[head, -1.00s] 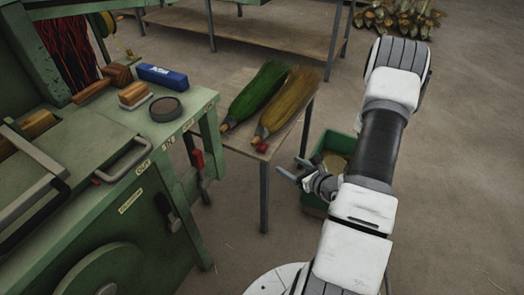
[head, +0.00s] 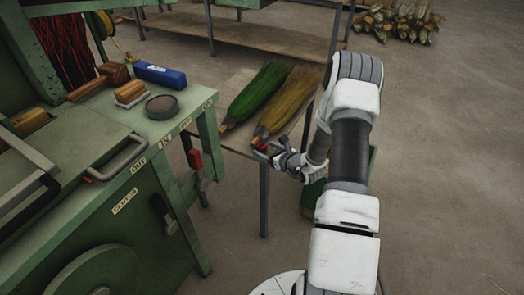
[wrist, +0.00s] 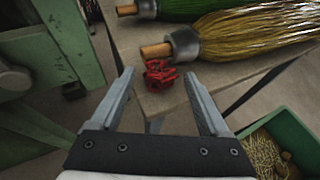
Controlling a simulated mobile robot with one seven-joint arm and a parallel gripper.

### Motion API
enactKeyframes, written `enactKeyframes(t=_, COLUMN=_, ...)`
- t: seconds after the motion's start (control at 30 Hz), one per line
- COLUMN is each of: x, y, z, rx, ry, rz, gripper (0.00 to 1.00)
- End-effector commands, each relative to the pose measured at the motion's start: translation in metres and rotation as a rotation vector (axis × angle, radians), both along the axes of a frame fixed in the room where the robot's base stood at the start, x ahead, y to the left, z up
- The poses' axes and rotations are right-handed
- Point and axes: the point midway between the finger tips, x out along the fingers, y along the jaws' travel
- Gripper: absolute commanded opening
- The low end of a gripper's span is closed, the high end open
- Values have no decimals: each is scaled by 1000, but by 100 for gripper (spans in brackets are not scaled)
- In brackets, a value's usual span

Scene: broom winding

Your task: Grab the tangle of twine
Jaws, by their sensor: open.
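The tangle of twine (wrist: 159,74) is a small red bundle on the corner of the small table, close to the wooden stub of the yellow broom head. In the head view only a bit of its red (head: 262,146) shows beside my gripper (head: 268,153). In the wrist view my gripper (wrist: 159,88) is open, with one finger to each side of the twine. The twine appears between the fingertips; whether either finger touches it I cannot tell.
The yellow broom head (wrist: 245,32) and the green broom head (head: 257,92) lie on the small table (head: 237,130). A green bin (wrist: 300,125) of straw-coloured scraps stands below right. The green machine (head: 130,200) is at left. Open floor lies right.

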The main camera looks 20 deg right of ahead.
Motion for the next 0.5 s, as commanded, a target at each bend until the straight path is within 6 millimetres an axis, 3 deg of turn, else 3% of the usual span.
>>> enactKeyframes(t=0.33, x=9, y=1, z=-3, rx=0, ry=-1, rz=0, gripper=77)
enactKeyframes(t=0.5, x=8, y=1, z=-3, rx=0, ry=-1, rz=0, gripper=47)
